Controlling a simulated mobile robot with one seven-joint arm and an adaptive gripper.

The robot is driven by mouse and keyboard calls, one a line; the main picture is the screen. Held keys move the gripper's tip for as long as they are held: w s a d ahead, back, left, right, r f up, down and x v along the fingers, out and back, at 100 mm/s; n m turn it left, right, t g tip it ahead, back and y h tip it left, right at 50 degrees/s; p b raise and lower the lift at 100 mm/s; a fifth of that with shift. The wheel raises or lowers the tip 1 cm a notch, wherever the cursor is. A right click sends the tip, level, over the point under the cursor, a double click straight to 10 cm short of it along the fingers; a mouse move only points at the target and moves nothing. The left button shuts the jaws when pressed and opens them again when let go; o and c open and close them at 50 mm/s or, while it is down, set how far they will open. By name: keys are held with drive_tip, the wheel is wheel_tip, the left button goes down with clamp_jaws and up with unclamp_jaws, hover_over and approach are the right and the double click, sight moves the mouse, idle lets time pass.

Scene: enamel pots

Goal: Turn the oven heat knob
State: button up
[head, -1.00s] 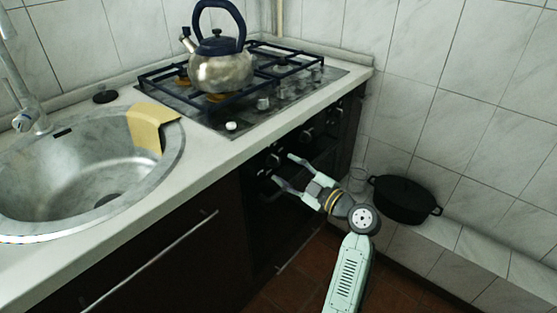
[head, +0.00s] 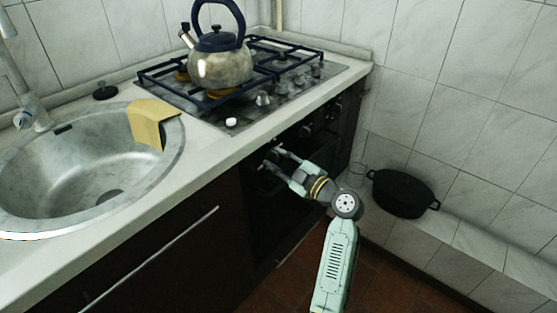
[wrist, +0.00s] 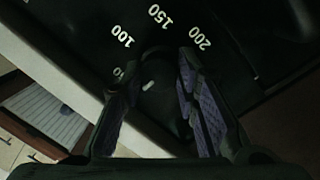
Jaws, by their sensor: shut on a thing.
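The oven front (head: 250,215) is a dark panel below the counter, with several knobs along its top. The oven heat knob (wrist: 158,72) is dark with a short white mark, and the printed numbers 100, 150 and 200 curve around it in the wrist view. My gripper (wrist: 155,95) has one finger on each side of the knob and is shut on it. In the head view my gripper (head: 271,158) reaches the left part of the oven front, and its fingers hide most of the knob there.
A steel kettle (head: 219,68) stands on the gas hob (head: 292,82) above the oven. A sink (head: 75,165) with a yellow cloth (head: 150,115) is at the left.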

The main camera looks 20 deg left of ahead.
drive_tip(key=c, duration=0.5)
drive_tip(key=shift+c, duration=0.2)
drive_tip(key=shift+m, duration=0.3)
